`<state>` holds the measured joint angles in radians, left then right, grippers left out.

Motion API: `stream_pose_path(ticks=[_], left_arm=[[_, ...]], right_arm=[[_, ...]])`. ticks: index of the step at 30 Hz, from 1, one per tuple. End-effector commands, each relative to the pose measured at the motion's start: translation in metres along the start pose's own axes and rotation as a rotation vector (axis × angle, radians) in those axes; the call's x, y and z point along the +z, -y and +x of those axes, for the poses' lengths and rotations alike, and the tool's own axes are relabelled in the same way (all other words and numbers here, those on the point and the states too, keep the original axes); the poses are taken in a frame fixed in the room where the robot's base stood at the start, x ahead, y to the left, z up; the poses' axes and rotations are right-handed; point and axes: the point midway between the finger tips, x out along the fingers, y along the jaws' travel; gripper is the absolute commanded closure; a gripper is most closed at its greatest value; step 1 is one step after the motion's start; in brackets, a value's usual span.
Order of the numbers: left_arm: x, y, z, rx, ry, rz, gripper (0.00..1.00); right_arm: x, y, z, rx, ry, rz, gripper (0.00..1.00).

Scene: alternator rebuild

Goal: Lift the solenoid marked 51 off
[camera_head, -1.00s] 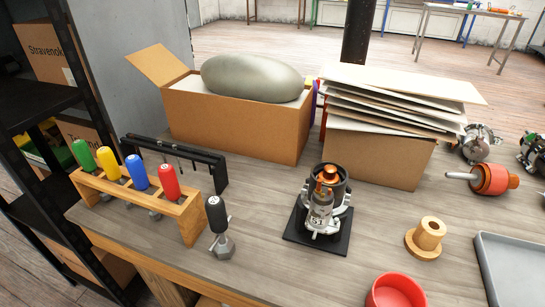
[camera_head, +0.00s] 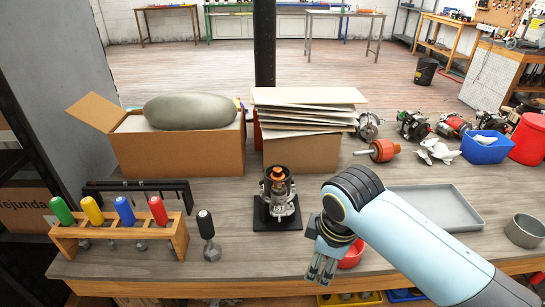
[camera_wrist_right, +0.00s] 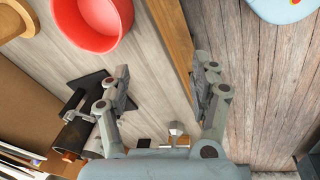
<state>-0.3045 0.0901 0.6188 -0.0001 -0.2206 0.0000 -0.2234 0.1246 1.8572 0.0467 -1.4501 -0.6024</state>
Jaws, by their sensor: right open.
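The starter assembly (camera_head: 276,190) stands upright on a black base plate (camera_head: 262,222) on the bench, with a dark housing and an orange-copper top. A small silver cylinder, seemingly the solenoid (camera_head: 284,207), is on its front; its mark is not readable now. My right gripper (camera_head: 321,272) is open and empty, pointing down by the bench's front edge, to the right and front of the assembly, apart from it. In the right wrist view, my right gripper (camera_wrist_right: 160,68) shows spread fingers, with the assembly (camera_wrist_right: 75,130) partly hidden at left. My left gripper is out of view.
A red bowl (camera_head: 351,256) is right beside my right gripper, partly behind it. A wooden rack (camera_head: 180,238) of coloured-handled tools and a black-handled tool (camera_head: 205,225) stand left. Cardboard boxes (camera_head: 180,150) stand behind. A grey tray (camera_head: 470,215) lies right.

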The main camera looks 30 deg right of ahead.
Motion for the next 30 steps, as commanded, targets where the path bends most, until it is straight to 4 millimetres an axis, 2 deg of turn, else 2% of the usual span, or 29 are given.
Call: stream_pose_path(ticks=[1, 6, 12, 18, 22, 26, 30], left_arm=[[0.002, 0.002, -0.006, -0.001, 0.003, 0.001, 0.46], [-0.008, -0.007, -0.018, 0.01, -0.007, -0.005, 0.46], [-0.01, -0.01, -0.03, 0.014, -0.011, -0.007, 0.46], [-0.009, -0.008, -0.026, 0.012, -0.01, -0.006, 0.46], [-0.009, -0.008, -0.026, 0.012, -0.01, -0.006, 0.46], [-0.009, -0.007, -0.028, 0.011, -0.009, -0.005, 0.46], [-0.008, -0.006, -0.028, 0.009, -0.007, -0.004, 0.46]], right_arm=[[-0.015, -0.014, -0.011, -0.004, 0.002, -0.087, 0.38], [-0.061, -0.057, -0.048, -0.055, 0.023, -0.488, 0.38], [-0.108, -0.102, -0.1, -0.131, 0.018, -0.952, 0.38], [-0.134, -0.127, -0.104, -0.199, -0.007, -1.224, 0.38], [-0.137, -0.13, -0.101, -0.212, -0.014, -1.275, 0.38], [-0.135, -0.126, -0.085, -0.213, -0.015, -1.277, 0.38], [-0.132, -0.121, -0.058, -0.214, -0.014, -1.276, 0.38]])
